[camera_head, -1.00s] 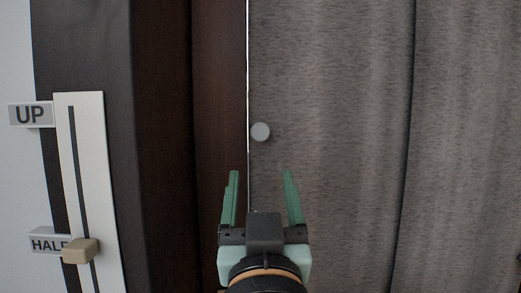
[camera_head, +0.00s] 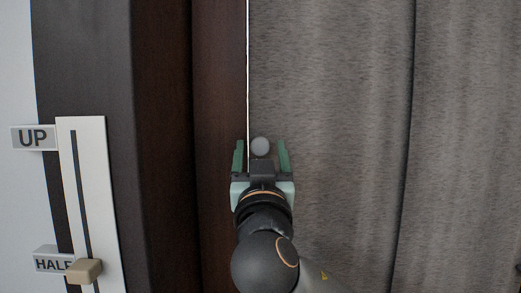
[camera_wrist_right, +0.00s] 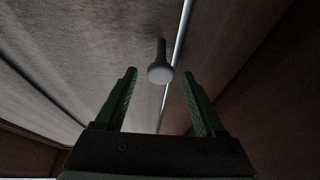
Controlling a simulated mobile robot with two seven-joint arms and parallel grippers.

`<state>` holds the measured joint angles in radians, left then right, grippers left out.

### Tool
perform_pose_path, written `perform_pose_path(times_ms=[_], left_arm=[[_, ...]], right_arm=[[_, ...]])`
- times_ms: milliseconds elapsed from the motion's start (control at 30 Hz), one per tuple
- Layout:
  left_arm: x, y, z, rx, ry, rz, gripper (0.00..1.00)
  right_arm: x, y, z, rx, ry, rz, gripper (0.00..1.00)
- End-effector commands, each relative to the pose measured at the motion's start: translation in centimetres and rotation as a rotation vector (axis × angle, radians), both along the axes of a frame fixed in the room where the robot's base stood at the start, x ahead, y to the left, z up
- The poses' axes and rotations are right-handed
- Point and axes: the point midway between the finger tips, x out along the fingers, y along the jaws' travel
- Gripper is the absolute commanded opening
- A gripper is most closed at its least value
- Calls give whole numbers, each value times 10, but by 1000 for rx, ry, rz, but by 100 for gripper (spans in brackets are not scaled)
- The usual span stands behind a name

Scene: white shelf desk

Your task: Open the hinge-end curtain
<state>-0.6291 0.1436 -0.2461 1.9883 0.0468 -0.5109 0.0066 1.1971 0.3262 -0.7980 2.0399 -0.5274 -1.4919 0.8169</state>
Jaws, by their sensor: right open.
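The grey-brown curtain (camera_head: 340,100) hangs in folds beside a dark brown wooden post. A round grey knob (camera_head: 260,146) sits near its left edge, beside a thin bright vertical line. My right gripper (camera_head: 261,152) is open, with one green finger on each side of the knob in the head view. In the right wrist view the knob (camera_wrist_right: 160,74) shows on a short dark stem, between and beyond the open fingertips (camera_wrist_right: 163,72). I cannot tell whether a finger touches it. My left gripper is not in view.
A white slider plate (camera_head: 98,190) with a dark slot and a beige handle (camera_head: 84,271) stands at the left. Its labels read UP (camera_head: 34,138) and HALF (camera_head: 54,261). The dark wooden post (camera_head: 165,150) lies between the plate and the curtain.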

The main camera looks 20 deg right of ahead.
Motion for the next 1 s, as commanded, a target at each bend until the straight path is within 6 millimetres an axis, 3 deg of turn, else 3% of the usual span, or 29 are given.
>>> perform_pose_path(times_ms=[167,800,1000], left_arm=[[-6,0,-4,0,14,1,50],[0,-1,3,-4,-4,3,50],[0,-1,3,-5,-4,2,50]], right_arm=[[0,0,0,-1,0,0,71],[0,0,-1,-1,1,0,0],[0,0,-1,-1,1,0,0]])
